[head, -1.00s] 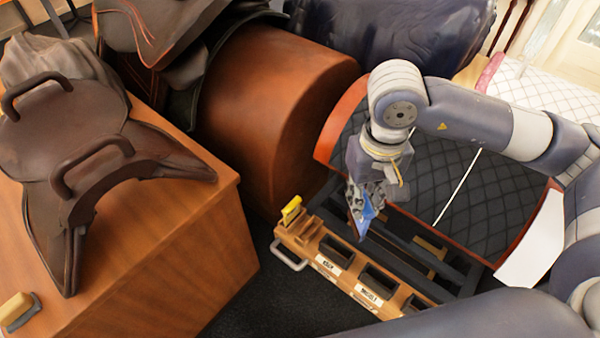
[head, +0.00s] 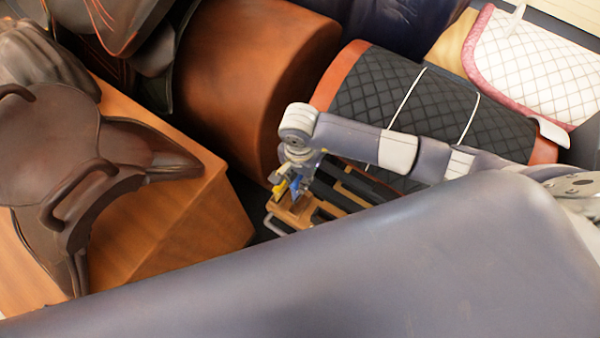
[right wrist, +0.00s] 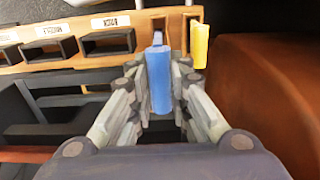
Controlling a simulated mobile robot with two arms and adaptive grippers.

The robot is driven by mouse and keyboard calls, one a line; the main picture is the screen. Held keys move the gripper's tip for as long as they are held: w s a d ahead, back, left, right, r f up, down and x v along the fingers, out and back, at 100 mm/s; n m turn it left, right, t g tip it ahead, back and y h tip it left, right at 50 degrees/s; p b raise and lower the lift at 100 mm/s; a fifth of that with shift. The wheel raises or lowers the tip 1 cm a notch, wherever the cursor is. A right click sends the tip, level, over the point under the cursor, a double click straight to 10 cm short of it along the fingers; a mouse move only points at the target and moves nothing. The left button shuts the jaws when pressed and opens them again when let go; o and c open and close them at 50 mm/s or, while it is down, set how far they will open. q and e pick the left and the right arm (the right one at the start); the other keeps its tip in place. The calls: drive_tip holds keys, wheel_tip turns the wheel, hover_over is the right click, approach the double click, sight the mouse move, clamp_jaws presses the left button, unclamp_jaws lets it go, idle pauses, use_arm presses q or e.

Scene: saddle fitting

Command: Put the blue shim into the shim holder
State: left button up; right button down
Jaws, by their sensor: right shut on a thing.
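The blue shim (right wrist: 159,80) is gripped between the fingers of my right gripper (right wrist: 158,95) in the right wrist view. In the head view the blue shim (head: 297,188) shows small below my right gripper (head: 296,184). The wooden shim holder (head: 292,215) lies directly under it, partly hidden by my arms. In the right wrist view the shim's far end overlaps a narrow slot near the end of the holder (right wrist: 75,57); I cannot tell whether it has entered. My left gripper is out of view.
A yellow piece (right wrist: 200,46) stands at the holder's end, close beside the blue shim. Labelled dark compartments (right wrist: 108,42) line the holder. A brown leather drum (head: 265,75) stands behind, and a wooden block with a saddle (head: 95,190) is at left.

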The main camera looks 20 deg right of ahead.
drive_tip(key=shift+f, duration=0.35)
drive_tip(key=shift+f+b, duration=0.25)
drive_tip(key=shift+b, duration=0.15)
drive_tip(key=shift+f, duration=0.3)
drive_tip(key=shift+f+b, duration=0.75)
drive_tip(key=shift+f, duration=0.4)
drive_tip(key=shift+f+b, duration=1.25)
drive_tip(key=shift+f, duration=0.5)
drive_tip(key=shift+f+b, duration=0.9)
drive_tip(key=shift+b, duration=0.05)
drive_tip(key=shift+f+b, duration=0.35)
drive_tip(key=shift+f, duration=0.05)
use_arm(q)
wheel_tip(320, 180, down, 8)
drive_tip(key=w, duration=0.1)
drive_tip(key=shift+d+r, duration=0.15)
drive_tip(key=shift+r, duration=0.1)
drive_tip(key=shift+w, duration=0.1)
